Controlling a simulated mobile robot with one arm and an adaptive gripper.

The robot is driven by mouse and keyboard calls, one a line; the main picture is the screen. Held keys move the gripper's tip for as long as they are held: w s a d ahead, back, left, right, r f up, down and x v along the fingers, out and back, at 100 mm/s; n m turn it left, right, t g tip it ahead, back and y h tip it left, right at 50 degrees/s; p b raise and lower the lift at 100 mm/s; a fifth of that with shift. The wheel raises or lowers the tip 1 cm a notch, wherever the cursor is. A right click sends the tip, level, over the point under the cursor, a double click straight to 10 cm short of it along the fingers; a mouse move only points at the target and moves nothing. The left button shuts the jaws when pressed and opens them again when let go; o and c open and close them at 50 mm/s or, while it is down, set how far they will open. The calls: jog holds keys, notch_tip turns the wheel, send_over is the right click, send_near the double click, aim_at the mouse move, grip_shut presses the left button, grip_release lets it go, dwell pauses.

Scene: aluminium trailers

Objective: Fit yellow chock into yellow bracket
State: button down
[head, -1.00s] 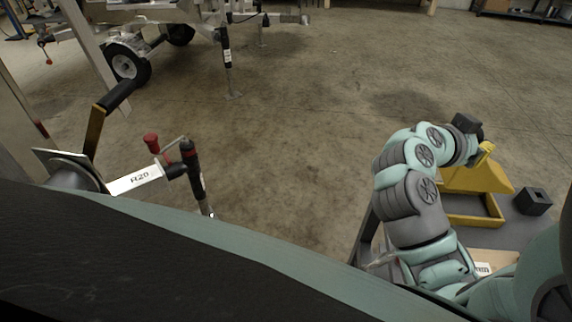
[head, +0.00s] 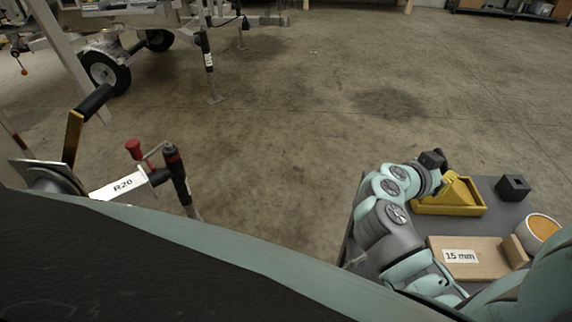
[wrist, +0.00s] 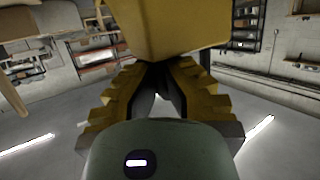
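The yellow chock (head: 458,190) is a wedge with a sloping face. In the head view it is low at the yellow bracket (head: 452,210), a shallow rectangular frame on the grey table top. It looks to be within the bracket's walls, but I cannot tell if it is fully seated. My gripper (head: 442,178) is at the chock's upper left, partly hidden by my wrist. In the wrist view my gripper's fingers (wrist: 160,72) close in on the chock (wrist: 170,28), which fills the top middle; the contact itself is partly hidden.
A black block with a square hole (head: 513,187) stands right of the bracket. A wooden board marked 15 mm (head: 470,257) and a round orange-topped container (head: 542,229) are nearer. A hand crank (head: 92,103) and trailer parts are at left.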

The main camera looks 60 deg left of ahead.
jog(key=shift+a+f, duration=0.1)
jog(key=shift+f, duration=0.1)
jog(key=c, duration=1.1)
grip_release()
jog(key=shift+c, duration=0.2)
jog(key=shift+r, duration=0.15)
